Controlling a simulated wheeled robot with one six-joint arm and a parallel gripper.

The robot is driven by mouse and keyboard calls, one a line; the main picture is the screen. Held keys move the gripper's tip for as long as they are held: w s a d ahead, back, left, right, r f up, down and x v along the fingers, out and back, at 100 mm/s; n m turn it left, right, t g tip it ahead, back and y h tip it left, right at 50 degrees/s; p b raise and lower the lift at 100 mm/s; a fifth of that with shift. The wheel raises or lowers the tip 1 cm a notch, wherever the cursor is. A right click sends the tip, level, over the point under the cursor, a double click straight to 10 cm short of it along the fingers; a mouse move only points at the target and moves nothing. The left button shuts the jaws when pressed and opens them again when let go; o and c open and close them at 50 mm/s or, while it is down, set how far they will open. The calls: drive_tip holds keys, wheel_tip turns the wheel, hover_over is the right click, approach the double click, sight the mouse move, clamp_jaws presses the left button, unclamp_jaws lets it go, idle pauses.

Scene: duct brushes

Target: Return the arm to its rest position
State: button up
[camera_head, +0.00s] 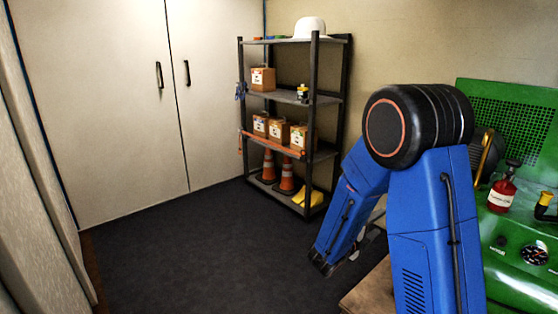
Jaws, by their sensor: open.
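My blue arm with its black round elbow joint is folded in the right half of the view. One blue link rises from the bottom edge to the joint. The other link slopes down and left behind it, ending low over the floor beside a brown wooden surface (371,293). I cannot make out my gripper or its fingers; the arm's end is hidden or too dark to read.
A black shelf rack (313,110) stands against the back wall, holding boxes (277,130), cones (287,177) and a white hard hat (310,27). A green machine (515,262) with a red bottle (502,188) is at right. The dark floor (200,255) is clear.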

drive_tip(key=s+d+r+m+g+y, duration=0.25)
drive_tip(key=s+m+g, duration=0.25)
drive_tip(key=s+m, duration=0.65)
drive_tip(key=s+d+r+m+g+y, duration=0.2)
drive_tip(key=s+d+r+m+g, duration=0.15)
drive_tip(key=s+m, duration=0.8)
drive_tip(key=s+a+r+m+t+y, duration=0.1)
drive_tip(key=s+a+m+t+y, duration=0.1)
drive_tip(key=s+a+m+y, duration=0.3)
drive_tip(key=s+a+r+m+t+y, duration=0.1)
drive_tip(key=s+a+m+y, duration=0.4)
drive_tip(key=a+m, duration=0.7)
drive_tip(key=s+r+m, duration=0.1)
drive_tip(key=s+m, duration=0.1)
drive_tip(key=shift+s+a+t, duration=0.3)
drive_tip(key=shift+t, duration=0.05)
